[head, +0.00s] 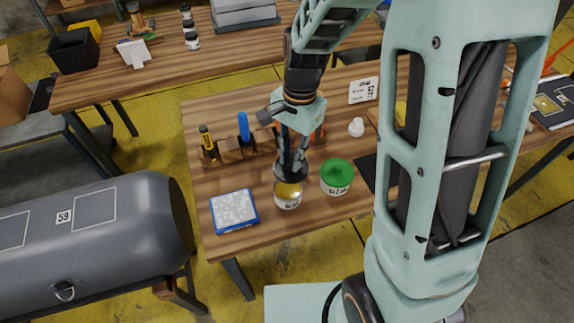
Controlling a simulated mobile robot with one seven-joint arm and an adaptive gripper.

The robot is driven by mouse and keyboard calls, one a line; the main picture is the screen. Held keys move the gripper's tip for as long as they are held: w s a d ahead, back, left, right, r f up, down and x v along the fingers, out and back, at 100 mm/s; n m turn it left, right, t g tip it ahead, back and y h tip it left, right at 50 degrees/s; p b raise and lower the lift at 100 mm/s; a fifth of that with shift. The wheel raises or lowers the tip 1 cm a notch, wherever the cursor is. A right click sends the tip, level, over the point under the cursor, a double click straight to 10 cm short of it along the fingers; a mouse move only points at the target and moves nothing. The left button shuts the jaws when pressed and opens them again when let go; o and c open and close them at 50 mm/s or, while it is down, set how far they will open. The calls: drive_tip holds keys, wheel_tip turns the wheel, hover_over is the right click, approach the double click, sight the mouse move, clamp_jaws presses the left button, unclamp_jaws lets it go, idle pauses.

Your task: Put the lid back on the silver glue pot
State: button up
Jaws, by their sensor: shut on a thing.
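The silver glue pot (288,201) stands upright near the front edge of the wooden table. It is open, and yellowish-brown content shows inside its rim. My gripper (291,164) points down above and slightly behind the pot. It is shut on a dark grey round lid (281,173). In this view the lid's front edge lies just above the pot's back rim and seems apart from it. The exact height of the lid over the pot is hard to tell. My fingers hide part of the lid.
A pot with a green top (337,176) stands close on the right. A blue-edged tray (234,210) lies at the left front corner. A wooden rack (230,152) with a yellow tool and a blue tool is behind. A white object (356,127) stands at back right.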

sight(289, 169)
drive_tip(key=shift+s+a+f+m, duration=0.35)
drive_tip(key=shift+f+m, duration=0.05)
drive_tip(key=shift+f+b, duration=2.6)
drive_tip(key=shift+f, duration=0.45)
drive_tip(key=shift+f, duration=0.15)
drive_tip(key=o, duration=1.4)
drive_tip(key=shift+o, duration=0.2)
drive_tip(key=shift+r+p, duration=3.1)
drive_tip(key=shift+r, duration=0.45)
